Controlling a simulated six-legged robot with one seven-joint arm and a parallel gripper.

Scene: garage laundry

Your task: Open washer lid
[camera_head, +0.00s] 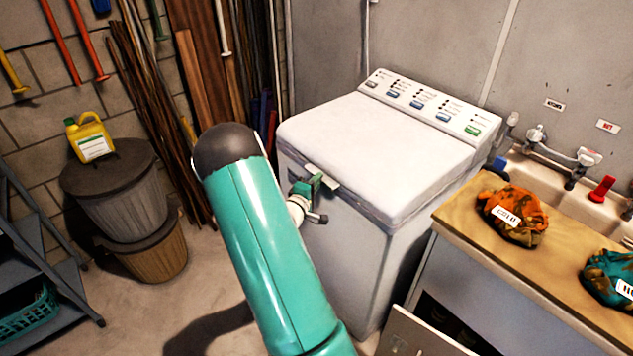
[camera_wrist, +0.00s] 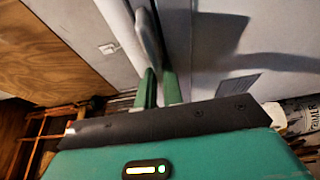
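The white washer (camera_head: 350,250) stands in the middle of the head view. Its lid (camera_head: 375,150) lies flat and closed, with a pale handle (camera_head: 322,177) at its front edge. My gripper (camera_head: 318,183) is at this handle, low on the front left of the lid. In the wrist view my two green fingers (camera_wrist: 160,88) are close together with a narrow gap, at the lower end of the grey handle (camera_wrist: 149,38). Whether they grip it is unclear. The arm hides part of the washer's lower front.
A sink counter (camera_head: 455,212) with an orange cloth bundle (camera_head: 514,216) and a teal bundle (camera_head: 610,278) is right of the washer. A cabinet door (camera_head: 415,335) hangs open below. Bins (camera_head: 125,195) with a yellow jug (camera_head: 89,137) and a shelf stand left. Floor between is clear.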

